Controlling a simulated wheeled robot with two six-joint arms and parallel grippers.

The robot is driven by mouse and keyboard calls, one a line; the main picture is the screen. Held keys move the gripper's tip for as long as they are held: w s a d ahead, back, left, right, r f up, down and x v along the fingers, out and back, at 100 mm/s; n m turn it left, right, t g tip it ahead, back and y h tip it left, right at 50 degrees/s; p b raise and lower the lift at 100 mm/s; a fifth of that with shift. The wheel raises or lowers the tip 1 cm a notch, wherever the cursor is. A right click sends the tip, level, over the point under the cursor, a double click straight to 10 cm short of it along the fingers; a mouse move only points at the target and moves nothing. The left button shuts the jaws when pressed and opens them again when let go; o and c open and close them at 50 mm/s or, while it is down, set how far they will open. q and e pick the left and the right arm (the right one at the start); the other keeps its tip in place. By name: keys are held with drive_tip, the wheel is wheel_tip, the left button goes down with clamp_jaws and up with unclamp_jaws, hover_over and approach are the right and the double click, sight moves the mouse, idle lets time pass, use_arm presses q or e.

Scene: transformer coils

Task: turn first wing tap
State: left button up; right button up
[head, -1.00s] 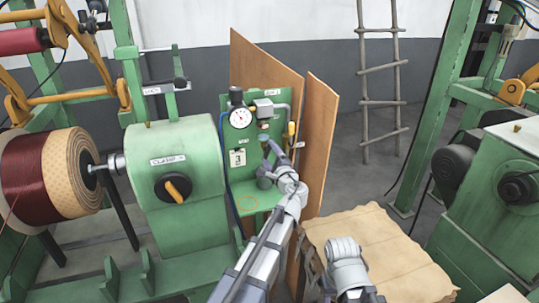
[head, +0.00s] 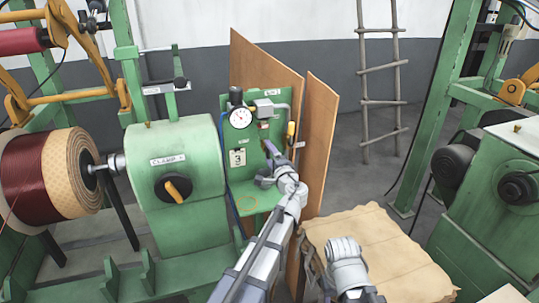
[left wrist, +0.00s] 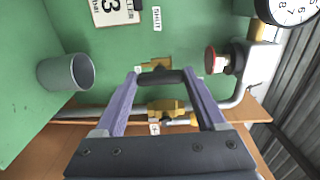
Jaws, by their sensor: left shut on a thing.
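The wing tap (left wrist: 160,77) has a dark bar handle on a brass body, on the green panel (left wrist: 110,48). My left gripper (left wrist: 163,80) has its two purple fingers at either end of this bar and is shut on it. In the head view my left gripper (head: 266,166) is at the panel, below the gauge, and its fingers hide the tap.
Near the tap are a round dial gauge (head: 240,117), a red button (left wrist: 212,60), a grey cup (left wrist: 66,72), a tag marked 3 (head: 238,158) and a grey pipe (left wrist: 240,98). Wooden boards (head: 318,140) stand right of the panel. A green clamp housing (head: 205,190) is left.

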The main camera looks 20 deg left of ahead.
use_arm(q)
drive_tip(key=o, duration=1.3)
drive_tip(key=shift+v, duration=3.9)
